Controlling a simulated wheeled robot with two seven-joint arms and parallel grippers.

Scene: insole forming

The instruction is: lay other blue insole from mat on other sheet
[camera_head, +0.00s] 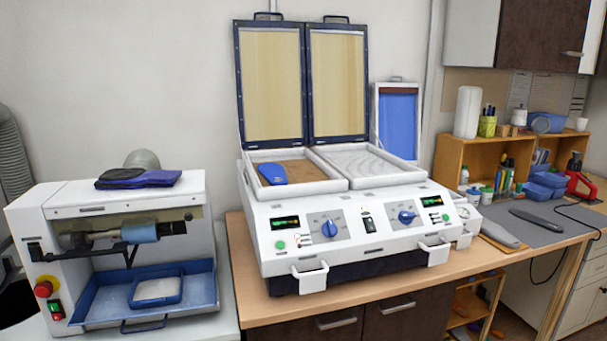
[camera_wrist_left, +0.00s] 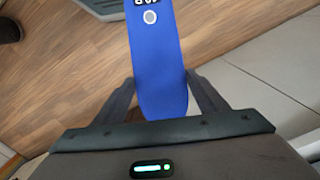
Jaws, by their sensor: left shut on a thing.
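My left gripper (camera_wrist_left: 161,84) is shut on a blue insole (camera_wrist_left: 156,45) in the left wrist view. The insole sticks out between the two fingers, with a pale round mark and dark print near its far end. Wooden floor shows beneath it. Another blue insole (camera_head: 272,174) lies on the brown sheet (camera_head: 303,171) in the left bay of the white press (camera_head: 350,208). A pale grey, streaked sheet (camera_head: 372,162) lies bare in the right bay. The grey mat (camera_head: 560,226) on the bench shows no blue insole. Neither gripper shows in the head view.
Both framed press lids (camera_head: 271,85) (camera_head: 338,82) stand open. A dark flat tool (camera_head: 538,219) lies on the mat, with a grey sole-shaped piece (camera_head: 498,233) at its left edge. A grinding machine (camera_head: 120,250) stands left of the press; dark pads (camera_head: 138,179) rest on it.

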